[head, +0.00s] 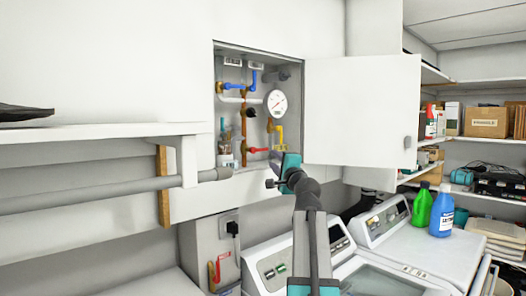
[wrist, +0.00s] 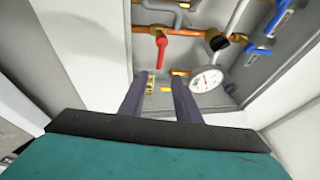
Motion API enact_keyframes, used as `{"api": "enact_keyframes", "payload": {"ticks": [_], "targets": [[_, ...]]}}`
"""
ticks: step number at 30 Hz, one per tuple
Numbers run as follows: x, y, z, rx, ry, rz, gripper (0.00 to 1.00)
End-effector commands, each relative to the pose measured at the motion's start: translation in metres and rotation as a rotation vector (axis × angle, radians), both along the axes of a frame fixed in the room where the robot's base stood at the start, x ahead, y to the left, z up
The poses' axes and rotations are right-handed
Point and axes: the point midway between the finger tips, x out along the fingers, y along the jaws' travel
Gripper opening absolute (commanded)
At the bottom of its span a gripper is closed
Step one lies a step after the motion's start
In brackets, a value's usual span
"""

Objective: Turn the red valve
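The red valve (head: 257,150) is a small lever on the copper pipe low in the open wall cabinet. It also shows in the wrist view (wrist: 162,47), at the top, ahead of the fingertips and apart from them. My gripper (head: 272,183) is in front of the cabinet's lower right part, to the right of the red valve and lower in the head picture. In the wrist view my gripper (wrist: 161,78) has two dark fingers with a clear gap between them. It is open and nothing is held.
A pressure gauge (head: 276,103) and blue valves (head: 253,80) sit in the cabinet. The open white door (head: 362,110) stands to the right. Another red handle (head: 217,271) is on the lower wall. A grey pipe (head: 90,195) runs left. Washers (head: 297,252) stand below right.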

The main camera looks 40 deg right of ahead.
Motion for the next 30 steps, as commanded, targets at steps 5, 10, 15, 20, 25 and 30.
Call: {"api": "enact_keyframes", "payload": {"ticks": [5, 10, 15, 20, 25, 30], "targets": [[0.003, -0.001, 0.001, 0.000, 0.001, 0.001, 0.30], [0.011, -0.006, 0.003, 0.001, 0.002, 0.001, 0.30], [0.025, -0.014, 0.007, 0.000, 0.001, 0.000, 0.30], [0.041, -0.022, 0.010, 0.002, 0.001, 0.001, 0.30], [0.058, -0.030, 0.014, 0.000, 0.001, 0.000, 0.30], [0.074, -0.039, 0.017, 0.001, 0.002, 0.000, 0.30]]}}
